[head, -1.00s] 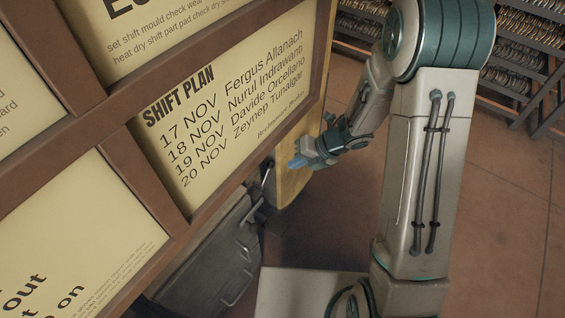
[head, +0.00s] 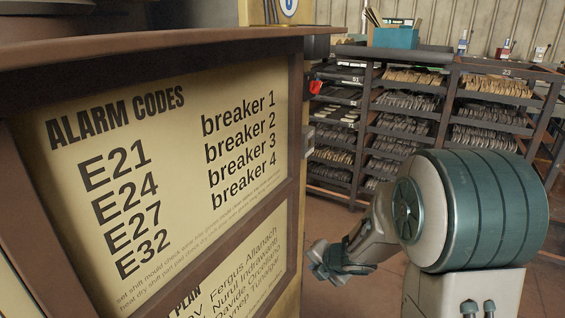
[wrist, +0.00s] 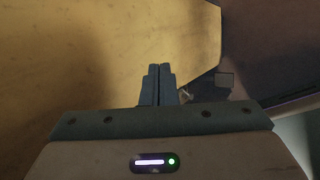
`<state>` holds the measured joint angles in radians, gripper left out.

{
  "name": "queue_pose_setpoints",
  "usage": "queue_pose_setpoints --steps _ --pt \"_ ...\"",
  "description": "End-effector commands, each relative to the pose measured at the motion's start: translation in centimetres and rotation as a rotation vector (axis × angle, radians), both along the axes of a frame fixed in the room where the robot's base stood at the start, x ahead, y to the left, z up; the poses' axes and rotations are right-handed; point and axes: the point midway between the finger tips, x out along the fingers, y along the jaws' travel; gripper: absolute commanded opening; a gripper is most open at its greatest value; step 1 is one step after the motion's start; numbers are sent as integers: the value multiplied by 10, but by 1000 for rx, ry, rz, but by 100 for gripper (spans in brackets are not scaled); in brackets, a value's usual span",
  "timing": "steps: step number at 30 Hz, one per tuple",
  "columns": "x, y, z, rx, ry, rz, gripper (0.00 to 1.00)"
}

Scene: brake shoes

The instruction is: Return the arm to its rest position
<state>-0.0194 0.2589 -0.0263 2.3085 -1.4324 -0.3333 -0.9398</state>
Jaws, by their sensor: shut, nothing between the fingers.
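My gripper (wrist: 159,72) shows in the wrist view with its two dark fingers side by side, closed together and empty. A yellowish panel (wrist: 90,50) fills much of that view beyond the fingertips; I cannot tell how far off it is. In the head view my arm (head: 470,215) stands at the right, folded, with its forearm pointing down and left. The wrist end (head: 335,265) is close to the right edge of the board cabinet. The fingertips are hard to make out there.
A cabinet with an alarm codes board (head: 170,170) stands close at the left. Behind, a dark rack (head: 365,130) holds several trays of brake shoes, with a blue box (head: 395,37) on top. Brown floor (head: 370,295) shows between cabinet and arm.

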Motion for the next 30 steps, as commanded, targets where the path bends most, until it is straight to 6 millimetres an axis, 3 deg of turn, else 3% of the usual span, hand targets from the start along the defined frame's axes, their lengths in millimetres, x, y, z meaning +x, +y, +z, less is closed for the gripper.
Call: queue_pose_setpoints --steps 1,6,10,15,21,24,30 --pt "2 -15 42 23 -13 -152 0" --pt "-16 -66 125 162 -6 -705 0" --pt "-53 -94 177 312 36 -1105 0" --pt "-120 -107 227 545 157 -1595 0" --pt "-194 -87 264 772 380 -2026 0" --pt "-217 -74 273 832 475 -2149 0" --pt "-234 -63 277 867 553 -2234 0"
